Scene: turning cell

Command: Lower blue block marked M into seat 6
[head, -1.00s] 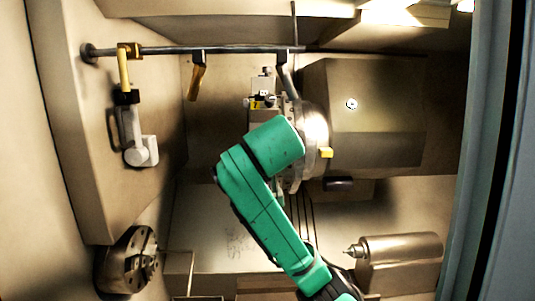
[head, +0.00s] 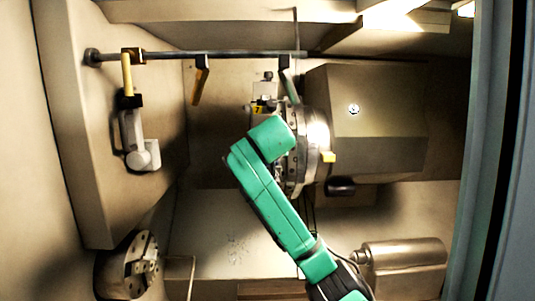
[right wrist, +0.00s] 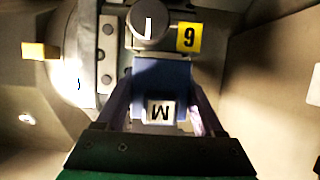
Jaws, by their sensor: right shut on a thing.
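The blue block (right wrist: 165,75) with a white label marked M (right wrist: 160,112) is between the fingers of my right gripper (right wrist: 161,92) in the right wrist view. The gripper is shut on it. The block's far end is at the grey turret (right wrist: 106,50), just below the yellow plate marked 6 (right wrist: 187,38). I cannot tell how deep it is in seat 6, as the seat's opening is hidden behind the block. In the head view my green right arm reaches the turret (head: 292,160) and hides the gripper and block. My left gripper is not in view.
A round metal part (right wrist: 152,20) stands beside the 6 plate. A yellow plate marked 7 (head: 257,110) sits on the turret's upper left. A chuck (head: 128,265) is at lower left, a tailstock (head: 405,262) at lower right, and a rail (head: 220,53) runs above.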

